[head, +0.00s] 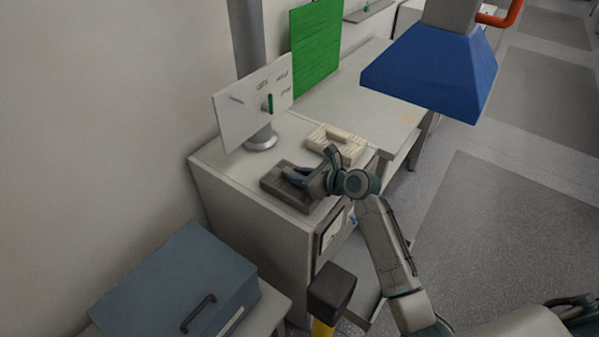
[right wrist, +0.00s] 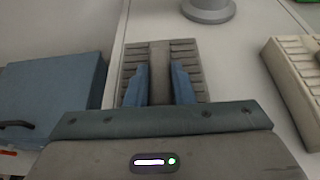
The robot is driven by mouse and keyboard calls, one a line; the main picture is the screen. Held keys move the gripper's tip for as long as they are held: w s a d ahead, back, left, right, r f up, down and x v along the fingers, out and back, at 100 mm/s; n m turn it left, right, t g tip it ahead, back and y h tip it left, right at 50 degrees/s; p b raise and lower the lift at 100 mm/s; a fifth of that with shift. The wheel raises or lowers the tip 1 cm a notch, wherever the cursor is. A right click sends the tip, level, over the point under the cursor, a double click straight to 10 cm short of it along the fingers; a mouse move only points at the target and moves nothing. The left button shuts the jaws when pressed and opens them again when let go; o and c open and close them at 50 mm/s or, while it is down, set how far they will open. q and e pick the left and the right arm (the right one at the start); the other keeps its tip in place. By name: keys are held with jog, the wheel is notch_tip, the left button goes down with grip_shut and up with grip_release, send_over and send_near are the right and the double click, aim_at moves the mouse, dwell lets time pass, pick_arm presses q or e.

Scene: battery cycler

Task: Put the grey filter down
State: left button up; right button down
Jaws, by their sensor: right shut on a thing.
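The grey filter (head: 286,189) is a flat, ribbed dark grey block with a raised bar along its middle. In the head view it is at the near left part of the white cabinet top (head: 228,169), flat and level with it; I cannot tell whether it touches the surface. My right gripper (head: 296,174) reaches in from the right, its blue fingers shut on the filter's bar. In the right wrist view the fingers (right wrist: 159,84) stand on either side of the bar, and the filter (right wrist: 190,62) spreads out beyond them. My left gripper is not in view.
A cream ribbed filter (head: 337,143) lies just behind on the same top. A grey post with a white sign panel (head: 252,103) stands at the back. A blue-grey box (head: 178,283) is at the lower left. A blue hood (head: 432,72) hangs at the upper right.

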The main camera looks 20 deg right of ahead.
jog(key=shift+f, duration=0.15)
jog(key=c, duration=1.3)
grip_release()
jog(key=shift+f, duration=0.1)
jog(key=shift+o, duration=0.2)
jog(key=shift+r, duration=0.2)
jog(key=shift+s+d, duration=0.25)
jog(key=b+v, duration=0.2)
jog(key=v, duration=0.9)
jog(key=shift+r+b, duration=0.15)
jog(key=shift+b, duration=0.15)
jog(key=shift+s, duration=0.15)
